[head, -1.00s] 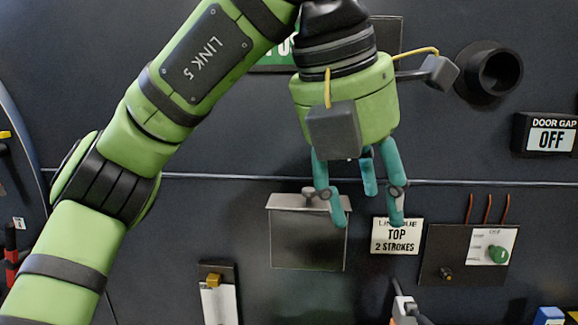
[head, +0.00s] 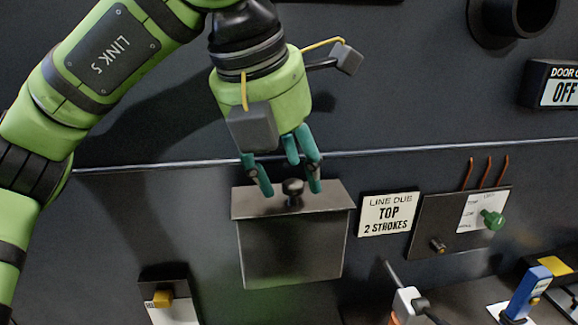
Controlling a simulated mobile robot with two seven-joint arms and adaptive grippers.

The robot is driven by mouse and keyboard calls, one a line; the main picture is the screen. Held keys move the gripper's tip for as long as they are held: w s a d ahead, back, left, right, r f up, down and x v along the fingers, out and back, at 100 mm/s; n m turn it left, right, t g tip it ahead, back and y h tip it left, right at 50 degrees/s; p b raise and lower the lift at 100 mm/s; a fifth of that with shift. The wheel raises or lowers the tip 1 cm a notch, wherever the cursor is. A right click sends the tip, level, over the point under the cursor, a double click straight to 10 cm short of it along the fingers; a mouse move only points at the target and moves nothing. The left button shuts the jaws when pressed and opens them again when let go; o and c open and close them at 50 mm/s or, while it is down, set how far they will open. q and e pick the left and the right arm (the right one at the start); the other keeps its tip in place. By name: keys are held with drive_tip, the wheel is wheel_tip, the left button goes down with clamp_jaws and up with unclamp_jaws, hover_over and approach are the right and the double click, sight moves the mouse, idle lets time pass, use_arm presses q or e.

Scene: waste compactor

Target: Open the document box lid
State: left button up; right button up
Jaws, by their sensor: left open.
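The document box (head: 290,250) is a dark metal box on the wall, below the middle of the head view. Its lid (head: 325,196) lies flat on top, shut, with a small dark round knob (head: 292,187) on it. My left gripper (head: 289,190) has teal fingers pointing down, open, with fingertips at the left and right of the knob. I cannot tell whether they touch it. My right gripper is not in view.
A thin metal rail (head: 420,149) runs along the wall above. A yellow-topped switch (head: 162,298) is lower left.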

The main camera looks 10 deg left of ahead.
sight(286, 196)
use_arm(q)
drive_tip(key=shift+w+f, duration=0.25)
drive_tip(key=shift+f, duration=0.2)
drive_tip(key=shift+w+f, duration=0.15)
drive_tip(key=shift+f, duration=0.2)
clamp_jaws()
drive_tip(key=shift+r+p, duration=0.2)
drive_tip(key=shift+p, duration=0.15)
drive_tip(key=w+r+g+p, duration=0.1)
drive_tip(key=g+p, duration=0.1)
drive_tip(key=p, duration=0.1)
drive_tip(key=w+r+g+h+p, duration=0.1)
drive_tip(key=g+p, duration=0.1)
drive_tip(key=p, duration=0.1)
drive_tip(key=shift+w+a+r+n+g+h, duration=0.2)
drive_tip(key=shift+a+n+g+h, duration=0.1)
drive_tip(key=shift+a+n, duration=0.1)
drive_tip(key=shift+w+f+g+p, duration=0.2)
drive_tip(key=shift+g+p, duration=0.1)
drive_tip(key=shift+p, duration=0.2)
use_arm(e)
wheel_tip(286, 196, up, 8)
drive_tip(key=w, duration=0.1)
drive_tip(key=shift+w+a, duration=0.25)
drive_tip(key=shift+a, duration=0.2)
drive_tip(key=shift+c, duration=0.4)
